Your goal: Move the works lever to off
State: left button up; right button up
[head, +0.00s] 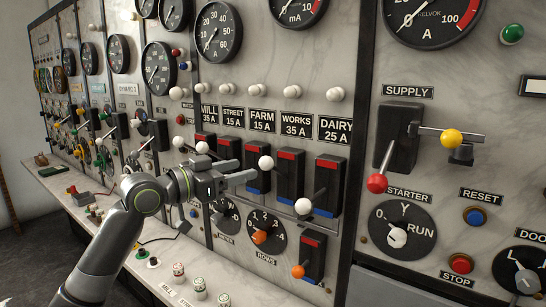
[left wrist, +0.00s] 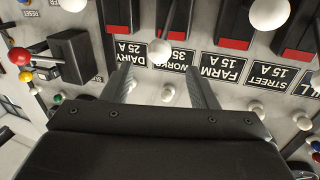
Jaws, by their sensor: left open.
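The works lever is a white ball on a rod (head: 265,162), on a black switch box with a red band above and a blue band below (head: 290,178), under the WORKS 35 A plate (head: 296,125). In the upside-down left wrist view its ball (left wrist: 159,50) shows ahead, between the line of the two fingers, near the WORKS plate; the lever looks raised. My left gripper (head: 246,182) is open and empty, just left of and below the ball in the head view. Its spread fingers (left wrist: 163,82) show apart from the ball. My right gripper is not in view.
The dairy lever (head: 303,206) points down, right of the works one. White knobs line the panel above the plates. The supply switch with its red knob (head: 377,183) is to the right. An orange-knobbed lever (head: 298,272) and a dial (head: 265,232) sit below.

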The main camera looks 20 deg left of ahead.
aim_at(273, 162)
pick_arm(q)
jog(key=p+x, duration=0.3)
jog(key=x, duration=0.5)
jog(key=shift+w+d+r, duration=0.1)
jog(key=shift+w+d, duration=0.2)
jog(key=shift+w+d+p, duration=0.3)
jog(key=shift+w+d, duration=0.15)
jog(key=shift+w, duration=0.1)
grip_shut()
